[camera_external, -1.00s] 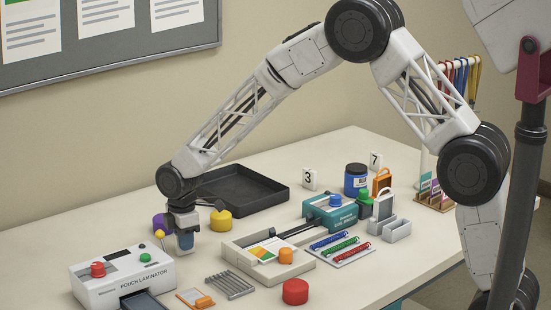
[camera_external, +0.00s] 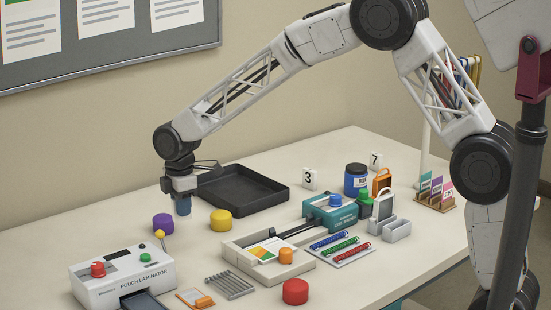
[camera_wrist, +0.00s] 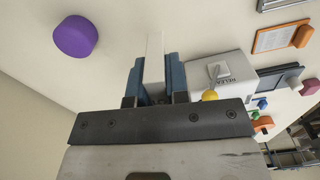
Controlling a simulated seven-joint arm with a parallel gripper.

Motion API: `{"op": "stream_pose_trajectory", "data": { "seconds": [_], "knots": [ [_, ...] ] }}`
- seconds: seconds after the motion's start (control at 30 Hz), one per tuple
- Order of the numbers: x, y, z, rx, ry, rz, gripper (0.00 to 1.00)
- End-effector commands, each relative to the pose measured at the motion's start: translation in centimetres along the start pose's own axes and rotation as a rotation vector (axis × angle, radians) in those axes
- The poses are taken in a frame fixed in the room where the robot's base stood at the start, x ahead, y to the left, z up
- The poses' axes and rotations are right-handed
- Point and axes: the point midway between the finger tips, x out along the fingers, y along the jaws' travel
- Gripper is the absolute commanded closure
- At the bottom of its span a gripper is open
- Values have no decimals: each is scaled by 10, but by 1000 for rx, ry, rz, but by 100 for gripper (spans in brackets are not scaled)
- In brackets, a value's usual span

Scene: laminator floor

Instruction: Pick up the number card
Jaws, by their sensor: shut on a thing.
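My gripper (camera_external: 183,207) hangs above the left rear part of the table, behind the purple cylinder. In the wrist view its blue fingers (camera_wrist: 156,72) are shut on a thin white card (camera_wrist: 154,48), seen edge-on, so no number shows on it. The card cannot be made out in the external view. Two other white number cards stand upright on the table: one marked 3 (camera_external: 309,180) right of the black tray, one marked 7 (camera_external: 375,162) farther right at the back.
A purple cylinder (camera_external: 163,224) and a yellow one (camera_external: 221,220) stand near my gripper. The black tray (camera_external: 268,200) lies to its right. The pouch laminator (camera_external: 95,285) stands at the front left. A trimmer board (camera_external: 237,254) and a teal machine (camera_external: 322,208) fill the middle.

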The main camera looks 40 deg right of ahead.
Motion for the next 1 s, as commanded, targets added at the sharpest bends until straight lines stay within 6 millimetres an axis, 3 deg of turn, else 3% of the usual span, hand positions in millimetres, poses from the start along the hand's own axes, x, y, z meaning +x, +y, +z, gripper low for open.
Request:
{"op": "stream_pose_trajectory", "data": {
  "seconds": [0.77,1.0],
  "knots": [
    [-1,1,1,0,0,0,100],
    [-2,19,12,-7,0,1,100]
  ]
}}
